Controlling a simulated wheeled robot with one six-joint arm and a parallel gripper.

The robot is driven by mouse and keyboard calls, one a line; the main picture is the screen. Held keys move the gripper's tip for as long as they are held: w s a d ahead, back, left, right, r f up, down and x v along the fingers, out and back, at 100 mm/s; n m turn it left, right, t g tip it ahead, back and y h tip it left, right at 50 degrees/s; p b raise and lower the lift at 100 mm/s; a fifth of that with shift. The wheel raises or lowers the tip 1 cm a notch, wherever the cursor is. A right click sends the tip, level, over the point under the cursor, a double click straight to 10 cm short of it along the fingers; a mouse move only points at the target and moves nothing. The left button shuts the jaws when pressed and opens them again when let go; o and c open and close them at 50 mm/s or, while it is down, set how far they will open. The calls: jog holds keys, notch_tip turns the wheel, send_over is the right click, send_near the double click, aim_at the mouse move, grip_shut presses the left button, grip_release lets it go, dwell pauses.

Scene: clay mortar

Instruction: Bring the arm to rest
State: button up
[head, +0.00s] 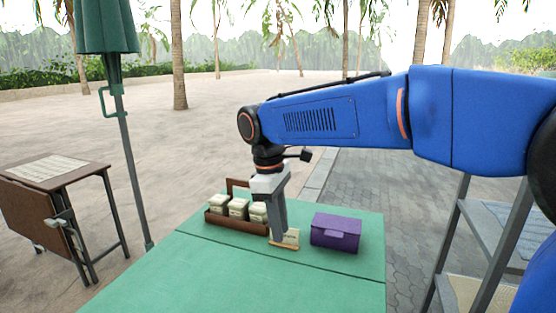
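My blue arm reaches in from the right over a green table (150,278). My gripper (279,236) points down over the table, with its grey fingers side-on to the camera. I cannot tell whether they are open or shut, or whether they hold anything. The fingertips overlap a small cream card on a wooden base (291,239) in the picture; I cannot tell whether they touch it.
A brown wooden caddy (236,225) with several pale jars stands left of my gripper. A purple box (335,232) stands to the right. A closed green umbrella (107,27) and a folding wooden table (30,215) are left; grey shelves (486,235) are right. The table's front is clear.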

jog(key=s+d+m+t+y, duration=0.1)
jog(key=s+d+m, duration=0.25)
jog(key=d, duration=0.55)
jog(key=s+d+m+t+y, duration=0.1)
jog(key=s+d+m, duration=0.25)
jog(key=d, duration=0.45)
jog(key=s+d+f+m+t, duration=0.3)
jog(key=s+d+f+m, duration=0.4)
jog(key=s+d+f, duration=0.2)
jog(key=s+d, duration=0.2)
jog(key=s, duration=0.2)
jog(key=shift+d+f, duration=0.3)
jog(key=shift+f, duration=0.05)
jog(key=shift+o, duration=0.9)
jog(key=shift+s, duration=0.1)
